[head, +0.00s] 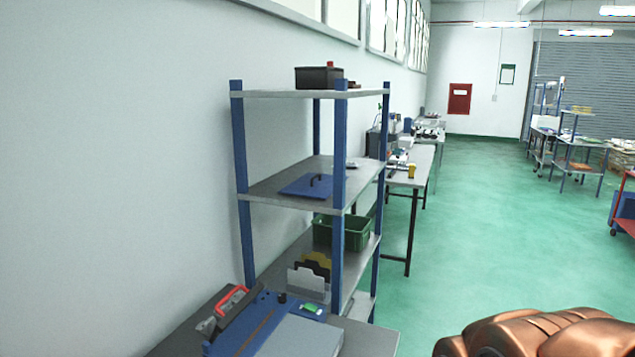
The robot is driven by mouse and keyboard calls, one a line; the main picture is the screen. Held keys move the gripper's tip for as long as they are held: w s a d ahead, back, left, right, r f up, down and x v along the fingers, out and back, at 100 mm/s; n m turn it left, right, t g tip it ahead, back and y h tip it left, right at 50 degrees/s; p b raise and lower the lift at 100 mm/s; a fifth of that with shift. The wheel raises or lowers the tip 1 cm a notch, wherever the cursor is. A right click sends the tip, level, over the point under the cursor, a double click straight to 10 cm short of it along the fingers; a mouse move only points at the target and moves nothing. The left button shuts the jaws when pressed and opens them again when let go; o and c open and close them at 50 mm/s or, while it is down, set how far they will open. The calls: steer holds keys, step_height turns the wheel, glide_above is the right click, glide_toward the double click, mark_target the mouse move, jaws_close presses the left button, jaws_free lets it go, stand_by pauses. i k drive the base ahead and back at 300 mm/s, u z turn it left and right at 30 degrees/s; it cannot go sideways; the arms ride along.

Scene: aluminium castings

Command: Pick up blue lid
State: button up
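The blue lid (301,187) lies flat on the second shelf from the top of a shelving rack with blue posts. It is a flat blue panel with a dark handle on top. The rack's front post stands just to its right in the picture. A copper-coloured part of my arm shows at the lower right. My gripper's fingers are not in view.
The shelf (265,192) is otherwise mostly bare. A dark box (318,78) stands on the top shelf and a green crate (357,233) below. A table with a blue machine (240,338) is in the foreground. Green floor (460,240) is clear to the right.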

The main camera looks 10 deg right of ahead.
mark_target(319, 185)
steer(key=z, duration=1.35)
steer(key=i, duration=3)
steer(key=u, duration=3.95)
